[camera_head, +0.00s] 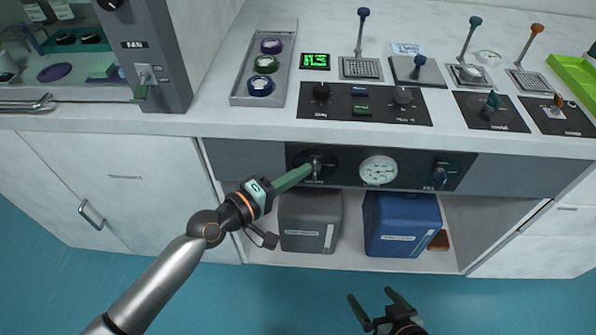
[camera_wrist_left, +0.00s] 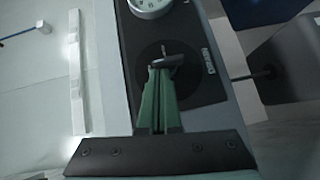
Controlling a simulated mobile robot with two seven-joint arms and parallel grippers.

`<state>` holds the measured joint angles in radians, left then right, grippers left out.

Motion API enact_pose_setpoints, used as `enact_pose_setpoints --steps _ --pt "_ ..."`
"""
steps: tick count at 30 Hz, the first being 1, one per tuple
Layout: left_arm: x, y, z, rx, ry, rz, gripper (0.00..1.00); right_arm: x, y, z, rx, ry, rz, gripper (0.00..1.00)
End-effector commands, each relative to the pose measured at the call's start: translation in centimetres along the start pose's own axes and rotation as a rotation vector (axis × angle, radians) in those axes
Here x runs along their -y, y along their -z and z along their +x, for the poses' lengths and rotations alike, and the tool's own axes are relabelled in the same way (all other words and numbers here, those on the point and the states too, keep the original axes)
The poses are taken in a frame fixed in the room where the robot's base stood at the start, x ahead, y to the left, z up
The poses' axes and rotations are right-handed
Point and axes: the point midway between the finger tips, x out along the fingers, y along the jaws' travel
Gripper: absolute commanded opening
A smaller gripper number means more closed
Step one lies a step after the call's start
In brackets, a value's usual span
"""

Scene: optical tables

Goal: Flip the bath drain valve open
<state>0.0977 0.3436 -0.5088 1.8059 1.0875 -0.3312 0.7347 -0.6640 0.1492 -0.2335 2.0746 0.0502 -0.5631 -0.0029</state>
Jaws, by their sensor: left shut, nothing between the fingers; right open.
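The drain valve is a small metal lever handle (camera_wrist_left: 168,61) on a round black plate, beside a label reading DRAIN. In the head view the drain valve (camera_head: 317,166) is at the left end of the front panel below the worktop. My left gripper (camera_head: 309,168) is shut with nothing between its green fingers. Its fingertips (camera_wrist_left: 158,72) are right at the handle and hide part of it; I cannot tell whether they touch. My right gripper (camera_head: 379,297) is open and empty, low in front of the cabinet.
A white round gauge (camera_head: 378,170) and a blue knob (camera_head: 440,172) share the front panel (camera_head: 409,174). A grey container (camera_head: 308,220) and a blue container (camera_head: 402,224) stand on the shelf below. Upright levers and knobs crowd the worktop above.

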Motion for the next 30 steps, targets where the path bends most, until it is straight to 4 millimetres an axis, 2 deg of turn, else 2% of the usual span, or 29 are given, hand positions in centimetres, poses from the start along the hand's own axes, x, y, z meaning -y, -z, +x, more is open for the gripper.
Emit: enact_pose_setpoints --steps 21,30 --pt "-0.3 -0.1 0.1 0.001 0.035 0.035 0.0 0.4 1.4 -0.8 -0.006 0.005 -0.001 0.96" --pt "-0.4 -0.1 0.1 0.001 0.05 0.05 0.0 0.5 1.4 -1.1 0.005 0.007 0.003 0.96"
